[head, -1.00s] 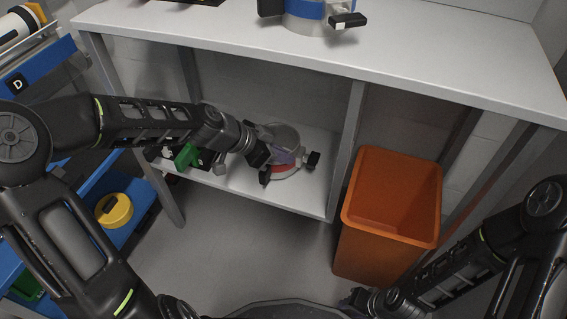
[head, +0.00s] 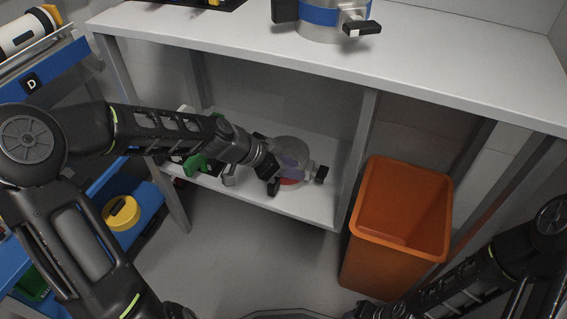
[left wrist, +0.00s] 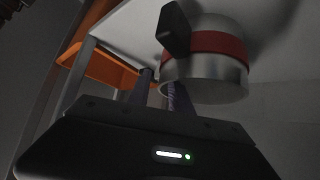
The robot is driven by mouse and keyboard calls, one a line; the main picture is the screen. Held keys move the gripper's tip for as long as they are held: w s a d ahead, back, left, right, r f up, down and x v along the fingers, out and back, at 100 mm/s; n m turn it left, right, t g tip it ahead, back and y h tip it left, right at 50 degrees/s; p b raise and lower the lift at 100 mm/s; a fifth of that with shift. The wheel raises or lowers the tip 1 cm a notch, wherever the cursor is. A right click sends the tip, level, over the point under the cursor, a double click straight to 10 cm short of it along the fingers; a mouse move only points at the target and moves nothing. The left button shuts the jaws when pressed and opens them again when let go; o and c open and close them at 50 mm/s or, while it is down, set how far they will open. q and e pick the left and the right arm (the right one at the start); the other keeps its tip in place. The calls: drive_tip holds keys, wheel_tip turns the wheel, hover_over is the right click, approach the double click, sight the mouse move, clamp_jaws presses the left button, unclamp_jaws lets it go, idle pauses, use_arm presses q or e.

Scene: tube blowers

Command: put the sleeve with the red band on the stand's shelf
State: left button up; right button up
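The metal sleeve with the red band (head: 290,181) stands upright on the lower shelf (head: 314,211) of the white stand (head: 330,62). My left gripper (head: 287,164) is at its top opening. In the left wrist view the sleeve (left wrist: 215,68) shows its red band, open end and a black handle. My left gripper's fingers (left wrist: 158,95) stand apart there, one over the rim and one outside it, with a small gap. The gripper looks open around the wall. My right gripper (head: 368,309) is low at the bottom edge, its fingers too small to read.
A sleeve with a blue band (head: 325,14) stands on the stand's top. An orange bin (head: 395,235) stands right of the shelf. Green and dark items (head: 196,163) lie left on the shelf. A blue rack (head: 75,216) with a yellow round part (head: 121,212) is at left.

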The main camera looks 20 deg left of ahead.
use_arm(q)
drive_tip(key=p+v, duration=0.8)
drive_tip(key=v, duration=0.4)
drive_tip(key=shift+w, duration=0.1)
idle(0.4)
